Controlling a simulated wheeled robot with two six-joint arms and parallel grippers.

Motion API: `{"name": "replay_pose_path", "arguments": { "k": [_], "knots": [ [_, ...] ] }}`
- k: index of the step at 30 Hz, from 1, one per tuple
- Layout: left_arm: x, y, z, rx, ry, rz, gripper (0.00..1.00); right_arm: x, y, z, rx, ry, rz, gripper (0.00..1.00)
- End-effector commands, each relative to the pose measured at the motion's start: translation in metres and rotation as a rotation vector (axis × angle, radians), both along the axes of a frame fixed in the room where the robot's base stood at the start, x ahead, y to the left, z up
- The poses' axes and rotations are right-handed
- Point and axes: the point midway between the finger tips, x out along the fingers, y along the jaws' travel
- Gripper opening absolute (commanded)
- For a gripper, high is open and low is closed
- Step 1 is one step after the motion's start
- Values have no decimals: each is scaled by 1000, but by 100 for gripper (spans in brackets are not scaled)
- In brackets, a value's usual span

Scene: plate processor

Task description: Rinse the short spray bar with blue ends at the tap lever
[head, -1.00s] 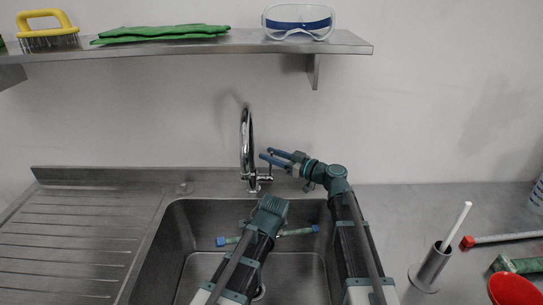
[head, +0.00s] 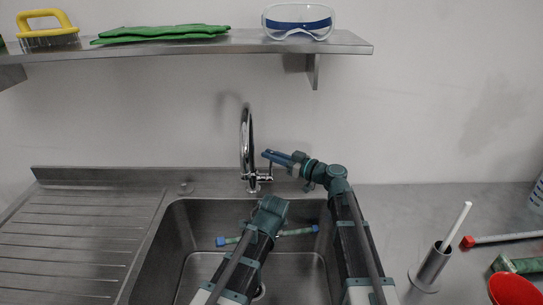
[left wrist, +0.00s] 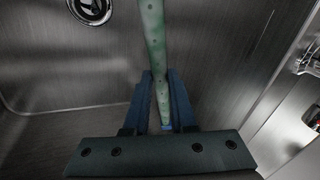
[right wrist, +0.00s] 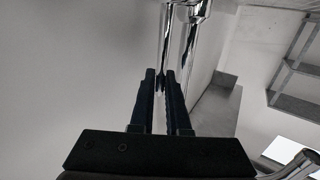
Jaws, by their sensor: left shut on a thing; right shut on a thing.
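The short spray bar (head: 296,232) is pale green with blue ends. It lies across the sink opening in the head view, its middle hidden by my left arm. The chrome tap (head: 247,145) stands behind the sink. My right gripper (head: 267,154) is beside it, its fingers shut on the slim tap lever (head: 271,167). In the right wrist view, chrome shows between and beyond the fingers.
The steel sink (head: 170,240) has a ribbed drainboard (head: 75,245) on its left. On the right counter are a holder (head: 431,268) with a white-handled brush, a red-ended bar (head: 500,238), a green bar (head: 525,265) and a red bowl (head: 512,290). A shelf (head: 190,47) hangs above.

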Motion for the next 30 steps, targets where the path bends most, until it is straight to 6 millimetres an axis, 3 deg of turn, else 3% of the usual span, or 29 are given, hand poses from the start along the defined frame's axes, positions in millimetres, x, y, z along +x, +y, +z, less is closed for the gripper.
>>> {"name": "replay_pose_path", "arguments": {
  "k": [24,30],
  "knots": [
    [0,0,0,0,0,0,0,0,0,0,0,0,-1,0],
    [0,0,-15,0,0,0,0,-4,0,-5,2,-80,0,0]
  ]
}}
